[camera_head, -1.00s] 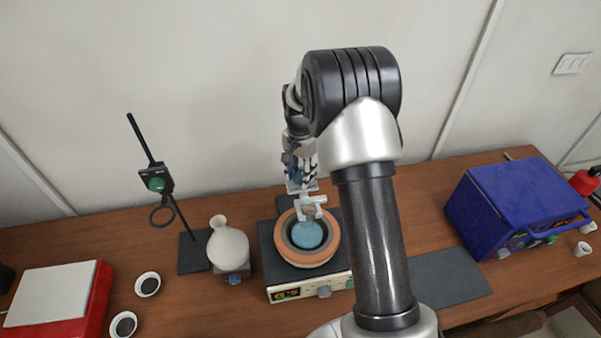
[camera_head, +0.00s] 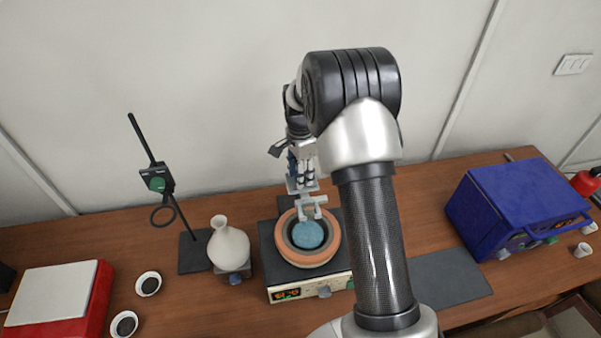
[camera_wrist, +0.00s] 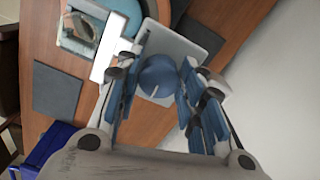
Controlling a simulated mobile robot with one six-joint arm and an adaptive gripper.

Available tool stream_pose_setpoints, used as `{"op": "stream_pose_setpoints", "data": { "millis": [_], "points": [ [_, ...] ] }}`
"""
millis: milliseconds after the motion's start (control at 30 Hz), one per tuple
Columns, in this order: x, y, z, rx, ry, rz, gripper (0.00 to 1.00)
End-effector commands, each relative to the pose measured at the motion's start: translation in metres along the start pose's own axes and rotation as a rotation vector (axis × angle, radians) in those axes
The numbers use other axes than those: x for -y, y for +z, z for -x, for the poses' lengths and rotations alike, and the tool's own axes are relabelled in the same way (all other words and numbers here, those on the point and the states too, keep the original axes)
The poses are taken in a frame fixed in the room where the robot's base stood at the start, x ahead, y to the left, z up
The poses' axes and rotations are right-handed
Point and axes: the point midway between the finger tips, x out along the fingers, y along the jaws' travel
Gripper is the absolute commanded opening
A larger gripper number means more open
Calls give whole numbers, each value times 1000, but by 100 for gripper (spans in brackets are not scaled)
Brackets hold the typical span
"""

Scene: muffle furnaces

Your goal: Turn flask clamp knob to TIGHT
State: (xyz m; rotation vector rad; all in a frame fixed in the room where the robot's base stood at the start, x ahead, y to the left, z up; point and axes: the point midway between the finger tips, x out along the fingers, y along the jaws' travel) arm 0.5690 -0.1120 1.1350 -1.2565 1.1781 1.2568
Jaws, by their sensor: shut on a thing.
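The blue round knob (camera_wrist: 158,78) with a white pointer line sits on a pale grey clamp body (camera_wrist: 203,42) in the wrist view. My gripper (camera_wrist: 157,88) has its blue-padded fingers on both sides of the knob and is shut on it. In the head view my gripper (camera_head: 300,174) is above the pale clamp (camera_head: 311,206), which stands over the bath (camera_head: 307,235). The knob is hidden there behind my gripper. I cannot read any TIGHT marking.
The bath sits on a hotplate (camera_head: 325,291). A white flask (camera_head: 229,247) and a stand (camera_head: 187,250) with a ring are to its left. A blue furnace (camera_head: 516,205) is at the right, with a dark mat (camera_head: 448,278) in front.

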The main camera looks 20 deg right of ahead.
Motion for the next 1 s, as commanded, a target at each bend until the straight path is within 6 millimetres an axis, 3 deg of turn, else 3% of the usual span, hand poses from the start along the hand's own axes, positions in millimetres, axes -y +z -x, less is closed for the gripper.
{"op": "stream_pose_setpoints", "data": {
  "millis": [267,300,567,1000],
  "points": [
    [1,0,1,-1,-2,0,12],
    [1,0,1,-1,-2,0,38],
    [0,0,0,0,-1,1,55],
    [1,0,9,-1,-2,1,56]
  ]
}}
